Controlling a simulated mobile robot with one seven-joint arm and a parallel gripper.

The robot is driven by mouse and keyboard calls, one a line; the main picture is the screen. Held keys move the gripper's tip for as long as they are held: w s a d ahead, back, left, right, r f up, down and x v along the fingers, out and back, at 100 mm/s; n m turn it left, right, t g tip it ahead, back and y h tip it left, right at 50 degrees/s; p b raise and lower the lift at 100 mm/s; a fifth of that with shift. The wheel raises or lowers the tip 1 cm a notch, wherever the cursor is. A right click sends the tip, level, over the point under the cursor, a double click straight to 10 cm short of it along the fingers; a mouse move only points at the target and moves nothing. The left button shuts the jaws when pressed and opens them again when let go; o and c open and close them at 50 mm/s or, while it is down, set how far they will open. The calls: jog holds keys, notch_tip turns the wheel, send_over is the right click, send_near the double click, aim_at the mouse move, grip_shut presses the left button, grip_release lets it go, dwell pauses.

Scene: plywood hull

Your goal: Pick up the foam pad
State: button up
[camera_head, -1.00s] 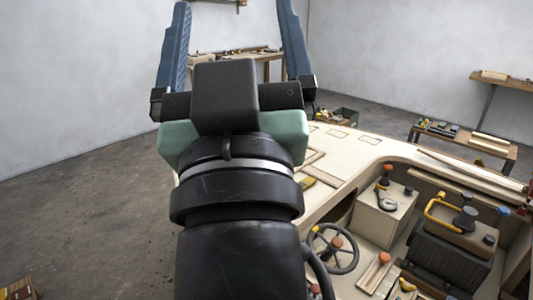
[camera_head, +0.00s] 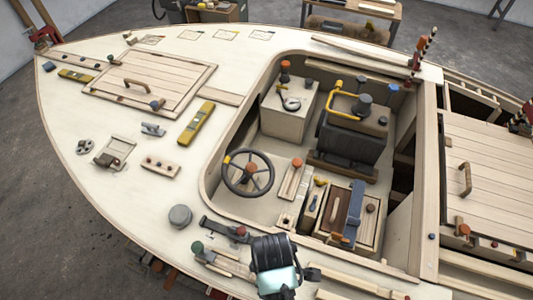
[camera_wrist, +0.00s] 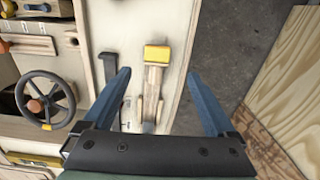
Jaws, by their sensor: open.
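A yellow block (camera_wrist: 157,53), likely the foam pad, shows in the wrist view at the top end of a pale wooden strip (camera_wrist: 152,90). It lies on the light plywood deck near the hull's edge. My gripper (camera_wrist: 159,76) is open and empty above the deck, its blue fingers either side of the strip and the block a little beyond the fingertips. In the head view my gripper (camera_head: 278,280) is at the bottom middle. Its fingers do not show there, and I cannot make out the block, which my arm may hide.
A dark clamp-like tool (camera_wrist: 112,72) lies just left of the strip in the wrist view. The steering wheel (camera_head: 248,172) and cockpit box (camera_head: 288,108) stand inside the sunken cockpit. A grey round knob (camera_head: 180,216) and several tools dot the foredeck. Beyond the hull edge is grey floor.

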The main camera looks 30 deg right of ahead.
jog(key=shift+w+a+f+p, duration=0.15)
jog(key=shift+w+f, duration=0.1)
jog(key=shift+f, duration=2.05)
jog(key=shift+w+f+p, duration=0.15)
jog(key=shift+w+f, duration=0.1)
jog(key=shift+f, duration=2.05)
grip_shut()
jog(key=shift+r, duration=0.1)
notch_tip(320, 180, up, 10)
jog(key=shift+f, duration=0.1)
